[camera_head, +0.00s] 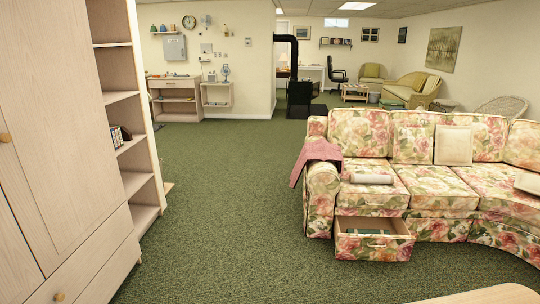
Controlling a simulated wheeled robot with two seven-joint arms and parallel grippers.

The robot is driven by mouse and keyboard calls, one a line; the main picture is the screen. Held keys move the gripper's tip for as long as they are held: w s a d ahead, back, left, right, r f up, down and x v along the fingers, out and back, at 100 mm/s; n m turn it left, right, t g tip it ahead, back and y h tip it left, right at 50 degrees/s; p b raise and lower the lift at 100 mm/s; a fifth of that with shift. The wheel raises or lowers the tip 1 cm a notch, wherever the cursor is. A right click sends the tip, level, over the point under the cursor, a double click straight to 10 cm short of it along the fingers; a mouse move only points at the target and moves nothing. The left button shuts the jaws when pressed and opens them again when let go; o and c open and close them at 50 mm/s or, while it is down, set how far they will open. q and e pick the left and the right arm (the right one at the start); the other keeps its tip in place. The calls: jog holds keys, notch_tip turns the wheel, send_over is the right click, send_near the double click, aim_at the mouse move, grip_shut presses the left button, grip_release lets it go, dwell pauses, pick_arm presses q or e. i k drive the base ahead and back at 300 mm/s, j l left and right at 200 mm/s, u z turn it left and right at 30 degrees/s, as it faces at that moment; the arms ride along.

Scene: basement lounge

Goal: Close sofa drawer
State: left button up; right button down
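A floral sofa (415,150) stands at the right. Its sofa drawer (373,248), with a matching floral front, is pulled out from the base below the left seat. The drawer's wooden sides and part of its inside show, with a dark green item (367,231) lying in it. Neither of my grippers is in view.
A pale wooden wardrobe with shelves (70,150) fills the left side. Green carpet (225,200) between it and the sofa is clear. A pale wooden surface edge (490,296) shows at the bottom right. A pink blanket (318,153) hangs over the sofa's left arm.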

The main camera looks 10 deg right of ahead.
aim_at(397, 245)
jog(key=i+z, duration=0.15)
jog(key=i, duration=1.85)
